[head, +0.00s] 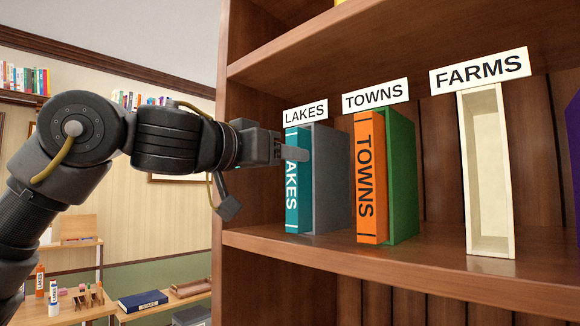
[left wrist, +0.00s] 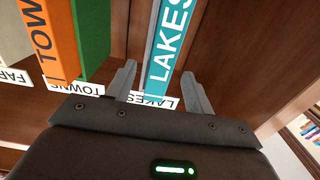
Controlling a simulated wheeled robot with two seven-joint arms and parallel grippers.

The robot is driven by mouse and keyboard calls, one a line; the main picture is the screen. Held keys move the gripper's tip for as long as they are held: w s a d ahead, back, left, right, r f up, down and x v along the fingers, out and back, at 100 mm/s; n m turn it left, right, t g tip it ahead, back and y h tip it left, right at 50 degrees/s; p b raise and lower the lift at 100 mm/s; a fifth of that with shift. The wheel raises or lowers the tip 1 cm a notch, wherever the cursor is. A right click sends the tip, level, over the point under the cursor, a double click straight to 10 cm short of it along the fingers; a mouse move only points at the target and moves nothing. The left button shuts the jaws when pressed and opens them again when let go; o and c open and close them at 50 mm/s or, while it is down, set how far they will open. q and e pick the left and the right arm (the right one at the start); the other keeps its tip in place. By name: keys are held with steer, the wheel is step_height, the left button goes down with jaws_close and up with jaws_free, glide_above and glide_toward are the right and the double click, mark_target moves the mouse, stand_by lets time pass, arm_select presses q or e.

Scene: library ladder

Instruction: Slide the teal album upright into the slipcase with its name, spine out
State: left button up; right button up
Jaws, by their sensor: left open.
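The teal album (head: 291,208), lettered LAKES, stands upright with its spine facing out at the grey slipcase (head: 330,185) under the LAKES label (head: 305,112). It appears to sit inside the slipcase; the exact depth is hard to judge. My left gripper (head: 290,152) is in front of the upper part of the spine and hides some of the lettering. In the left wrist view the open fingers (left wrist: 160,88) are on either side of the teal album (left wrist: 171,45), with gaps showing beside it. My right gripper is not in view.
To the right, an orange TOWNS album (head: 368,180) stands in a green slipcase (head: 402,175). Farther right is an empty cream slipcase (head: 489,175) under the FARMS label (head: 480,72). The shelf board (head: 400,268) has bare room in front. The bookcase side panel (head: 235,200) bounds the left.

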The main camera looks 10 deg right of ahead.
arm_select(q)
steer(key=b+v, duration=0.3)
steer(key=v, duration=0.5)
steer(key=shift+b, duration=0.3)
steer(key=shift+s+a, duration=0.1)
